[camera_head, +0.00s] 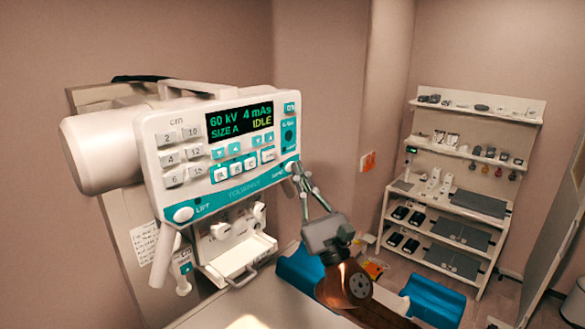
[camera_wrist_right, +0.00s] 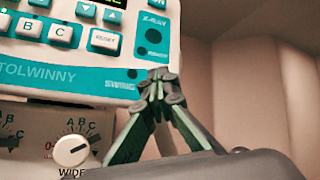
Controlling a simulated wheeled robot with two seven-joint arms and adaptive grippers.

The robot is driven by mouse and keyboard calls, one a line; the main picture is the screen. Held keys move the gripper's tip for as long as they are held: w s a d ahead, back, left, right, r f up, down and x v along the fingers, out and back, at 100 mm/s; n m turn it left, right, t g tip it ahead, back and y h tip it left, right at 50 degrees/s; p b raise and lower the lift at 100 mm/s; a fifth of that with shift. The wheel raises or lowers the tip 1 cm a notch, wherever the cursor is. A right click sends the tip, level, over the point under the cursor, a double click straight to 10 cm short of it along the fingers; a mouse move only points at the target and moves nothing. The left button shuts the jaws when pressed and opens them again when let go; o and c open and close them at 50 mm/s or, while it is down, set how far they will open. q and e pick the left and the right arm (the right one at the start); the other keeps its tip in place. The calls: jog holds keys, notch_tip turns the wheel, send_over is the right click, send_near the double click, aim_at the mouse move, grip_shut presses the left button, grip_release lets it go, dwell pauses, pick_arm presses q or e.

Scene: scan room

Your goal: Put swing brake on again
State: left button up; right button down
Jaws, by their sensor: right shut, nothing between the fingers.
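The white X-ray console (camera_head: 225,150) has a teal lower band with a SWING label and a white round SWING knob (camera_head: 290,167) at its lower right corner. My right gripper (camera_head: 298,168) is shut and empty, its fingertips at this knob; I cannot tell whether they touch it. In the right wrist view the closed fingertips (camera_wrist_right: 159,76) cover the spot beside the SWING label (camera_wrist_right: 120,84), so the knob is hidden there. The display (camera_head: 240,121) reads 60 kV, 4 mAs, SIZE A, IDLE. My left gripper is not in view.
A white LIFT knob (camera_head: 183,214) sits at the console's lower left. Below the console is a white collimator unit (camera_head: 235,245) with dials, one marked WIDE (camera_wrist_right: 72,151). A shelf rack (camera_head: 465,180) with small items stands at the back right. A blue pad (camera_head: 432,300) lies lower right.

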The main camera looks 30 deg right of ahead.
jog(key=shift+s+d, duration=0.35)
jog(key=shift+s, duration=0.4)
jog(key=shift+s+d+p, duration=0.1)
jog(key=shift+s+d, duration=0.2)
jog(key=shift+s, duration=0.45)
jog(key=shift+s+d+p, duration=0.15)
jog(key=shift+s+d, duration=0.2)
jog(key=shift+s, duration=0.45)
jog(key=shift+s+d+p, duration=0.1)
jog(key=shift+s+d, duration=0.2)
jog(key=shift+s, duration=0.45)
